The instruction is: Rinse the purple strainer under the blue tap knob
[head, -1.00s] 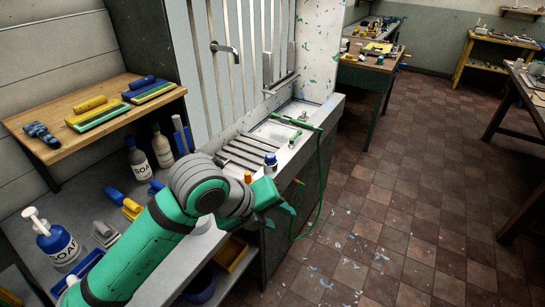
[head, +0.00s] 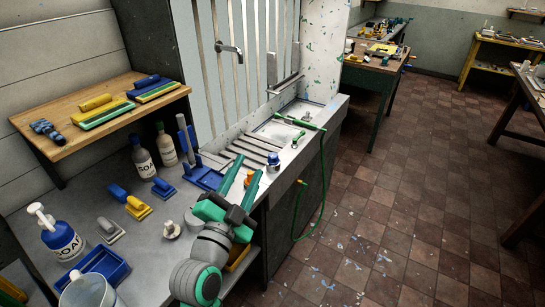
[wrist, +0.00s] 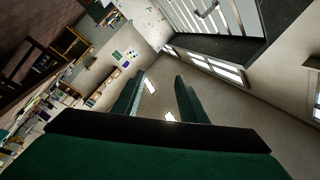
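I see no purple strainer in either view. A small blue-topped knob (head: 273,160) stands on the sink ledge, right of the slatted drainer; it may be the blue tap knob. A grey spout (head: 229,47) sticks out from the slatted screen above. The sink basin (head: 278,131) is behind the knob. My gripper (head: 249,168) is over the front edge of the worktop, left of and nearer than the knob, its green fingers pointing away. In the wrist view my gripper's fingers (wrist: 161,77) stand apart with nothing between them.
The worktop (head: 150,228) holds soap bottles (head: 143,160), a blue tray (head: 98,265), brushes and a grey cup (head: 87,291). A wooden shelf (head: 60,140) with sponges is at left. A green hose (head: 321,190) hangs over the sink's front. The tiled floor at right is clear.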

